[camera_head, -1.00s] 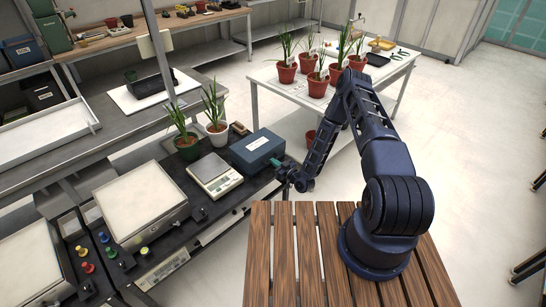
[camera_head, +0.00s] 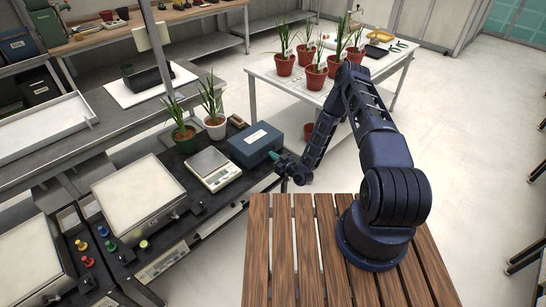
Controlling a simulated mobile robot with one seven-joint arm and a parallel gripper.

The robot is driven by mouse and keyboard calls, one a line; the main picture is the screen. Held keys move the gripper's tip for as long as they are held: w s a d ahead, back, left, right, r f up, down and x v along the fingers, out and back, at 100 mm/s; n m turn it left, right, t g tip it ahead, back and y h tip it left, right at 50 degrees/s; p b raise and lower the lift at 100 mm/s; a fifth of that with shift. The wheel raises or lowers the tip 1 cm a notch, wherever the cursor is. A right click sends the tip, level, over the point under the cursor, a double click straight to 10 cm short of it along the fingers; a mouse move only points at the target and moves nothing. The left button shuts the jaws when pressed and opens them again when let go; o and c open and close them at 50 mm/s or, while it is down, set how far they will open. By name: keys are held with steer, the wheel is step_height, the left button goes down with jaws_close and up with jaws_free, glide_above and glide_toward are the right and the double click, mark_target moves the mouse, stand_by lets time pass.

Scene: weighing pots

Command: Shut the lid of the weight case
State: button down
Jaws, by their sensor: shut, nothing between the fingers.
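The weight case (camera_head: 256,147) is a dark blue box on the dark bench, right of the small scale. Its top is down flat and a pale label shows on it; the lid looks shut. My gripper (camera_head: 275,156) is shut and empty at the case's right front side, with a greenish tip close to the case. I cannot tell whether the fingertips touch it. The far side of the case is hidden.
A small scale (camera_head: 213,168) stands left of the case. A larger scale (camera_head: 138,197) is further left. Several red-potted plants stand on the white table (camera_head: 264,75).

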steer(key=f+v, duration=0.2)
steer(key=v, duration=0.7)
steer(key=w+d+r+n+g+h, duration=0.1)
steer(key=w+d+r+g+h, duration=0.15)
steer(key=w+r, duration=0.6)
steer(key=w+d+r+n+g+h, duration=0.15)
steer(key=w+d+r, duration=0.3)
steer(key=r, duration=0.65)
steer(key=s+d+r+m+h, duration=0.1)
steer(key=d+r+m+h, duration=0.3)
steer(key=r, duration=0.6)
steer(key=s+d+r+n+h, duration=0.15)
steer(key=d+r, duration=0.35)
steer(key=r, duration=0.6)
steer(key=s+d+r+m+g+h, duration=0.1)
steer(key=s+d+r+m+h, duration=0.15)
steer(key=s+r, duration=0.55)
steer(key=s+d+r+m+g+h, duration=0.1)
steer(key=s+d+r+m+h, duration=0.2)
steer(key=s+r, duration=0.55)
steer(key=s+r+m+g+y, duration=0.1)
steer(key=s+r, duration=0.2)
steer(key=s, duration=0.8)
steer(key=s+r+m+g+y, duration=0.1)
steer(key=s+r, duration=0.3)
steer(key=s, duration=0.8)
steer(key=shift+d+m, duration=0.3)
steer(key=shift+m, duration=0.45)
